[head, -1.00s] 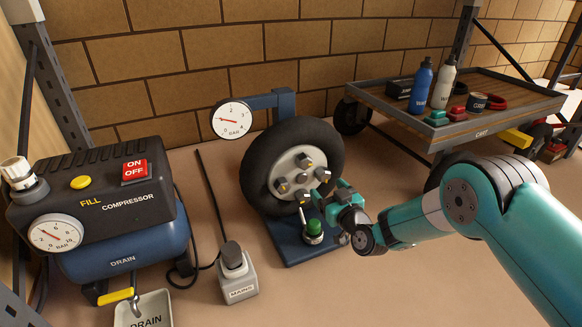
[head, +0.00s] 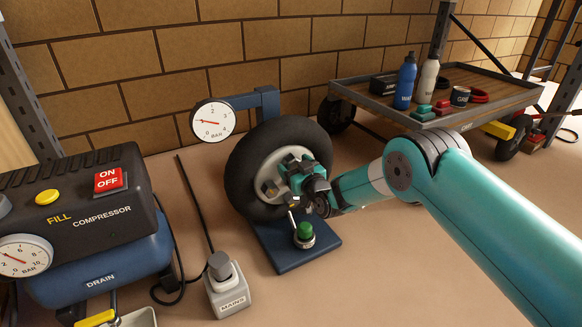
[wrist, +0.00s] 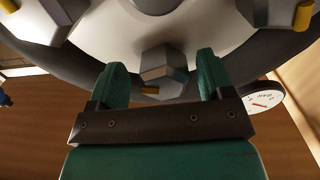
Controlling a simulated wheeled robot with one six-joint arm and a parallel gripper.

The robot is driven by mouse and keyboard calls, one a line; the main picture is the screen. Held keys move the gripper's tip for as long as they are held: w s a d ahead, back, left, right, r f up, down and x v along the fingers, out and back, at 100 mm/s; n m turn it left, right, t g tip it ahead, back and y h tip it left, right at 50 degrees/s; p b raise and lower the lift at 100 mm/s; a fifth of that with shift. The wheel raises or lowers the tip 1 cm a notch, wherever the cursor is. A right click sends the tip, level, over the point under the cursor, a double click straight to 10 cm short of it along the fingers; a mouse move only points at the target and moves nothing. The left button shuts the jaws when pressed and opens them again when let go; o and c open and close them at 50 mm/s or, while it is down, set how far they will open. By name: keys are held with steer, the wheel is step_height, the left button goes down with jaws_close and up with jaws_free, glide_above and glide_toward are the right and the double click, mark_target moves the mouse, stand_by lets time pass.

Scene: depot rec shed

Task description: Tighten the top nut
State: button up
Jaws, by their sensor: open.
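The wheel (head: 240,170) is a dark tyre with a pale hub (head: 262,172) that carries several grey nuts, mounted upright on a blue stand. My gripper (head: 300,168) is at the upper part of the hub and hides much of it in the head view. In the wrist view, which looks turned over, the top nut (wrist: 163,65) is a grey hexagon with a yellow mark. It sits between my two open green fingers, with a gap on each side. Another nut (head: 268,188) shows at the hub's left.
A pressure gauge (head: 213,121) is fixed to the stand above left of the wheel. A green button (head: 304,231) and a lever are on the stand's base (head: 322,247). The compressor (head: 85,215) and mains switch (head: 228,290) are left. A cart (head: 440,121) with bottles stands right.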

steer(key=shift+a, duration=0.1)
steer(key=c, duration=0.9)
steer(key=shift+m, duration=0.4)
steer(key=m+p, duration=0.1)
steer(key=m, duration=0.1)
steer(key=shift+s+r+m+p, duration=0.1)
steer(key=shift+m+p, duration=0.25)
steer(key=shift+m, duration=0.05)
steer(key=m+p, duration=0.1)
steer(key=m, duration=0.3)
steer(key=shift+a, duration=0.15)
steer(key=m+p, duration=0.1)
steer(key=m, duration=0.4)
steer(key=shift+s, duration=0.1)
steer(key=shift+a+m+p, duration=0.1)
steer(key=shift+m+p, duration=0.35)
steer(key=shift+m, duration=1.35)
steer(key=shift+r, duration=0.1)
